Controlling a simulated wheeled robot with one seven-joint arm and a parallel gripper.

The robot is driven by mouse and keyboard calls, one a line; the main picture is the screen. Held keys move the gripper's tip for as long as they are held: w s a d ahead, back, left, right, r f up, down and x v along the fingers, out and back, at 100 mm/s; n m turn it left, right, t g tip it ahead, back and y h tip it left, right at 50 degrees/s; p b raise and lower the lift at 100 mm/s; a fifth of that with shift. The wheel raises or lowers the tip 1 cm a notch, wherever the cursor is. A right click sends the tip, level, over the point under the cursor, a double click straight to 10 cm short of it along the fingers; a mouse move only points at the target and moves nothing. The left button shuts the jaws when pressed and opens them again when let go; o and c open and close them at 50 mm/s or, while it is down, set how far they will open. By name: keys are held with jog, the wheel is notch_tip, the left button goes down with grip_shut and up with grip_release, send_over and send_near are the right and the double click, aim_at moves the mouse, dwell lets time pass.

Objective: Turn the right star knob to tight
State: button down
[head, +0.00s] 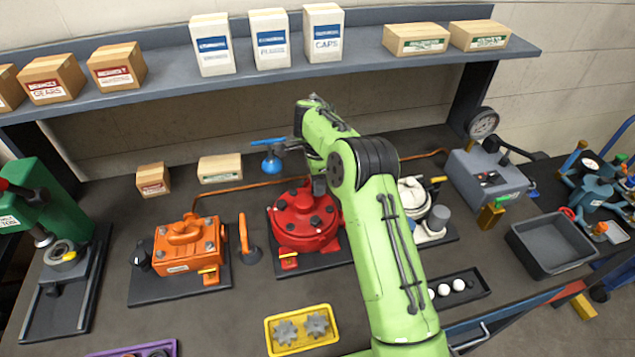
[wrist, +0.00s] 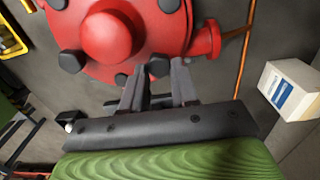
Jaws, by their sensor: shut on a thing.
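A round red motor (head: 302,222) stands on a dark base plate in the middle of the bench. Several black knobs or bolt heads sit around its domed top. In the wrist view the red housing (wrist: 108,38) fills the top left. My gripper (head: 319,186) is at the motor's back right edge, partly hidden by my arm in the head view. In the wrist view its two grey fingers (wrist: 158,78) are shut on a black knob (wrist: 158,66) at the housing's rim. The knob's star shape and any tight mark cannot be made out.
A yellow tray (head: 271,334) with grey star-shaped parts lies in front. An orange motor (head: 187,243) and an orange-handled tool (head: 248,240) are to the left. A cream motor (head: 412,192) is close on the right. A shelf (head: 170,101) with boxes runs behind.

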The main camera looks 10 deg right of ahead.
jog(key=shift+w+r, duration=0.2)
jog(key=shift+r, duration=0.1)
jog(key=c, duration=1.1)
grip_release()
jog(key=shift+c, duration=0.2)
jog(key=o, duration=0.3)
jog(key=shift+s+f, duration=0.1)
jog(key=shift+f, duration=0.05)
notch_tip(320, 180, up, 16)
jog(key=p, duration=0.4)
jog(key=shift+f, duration=0.1)
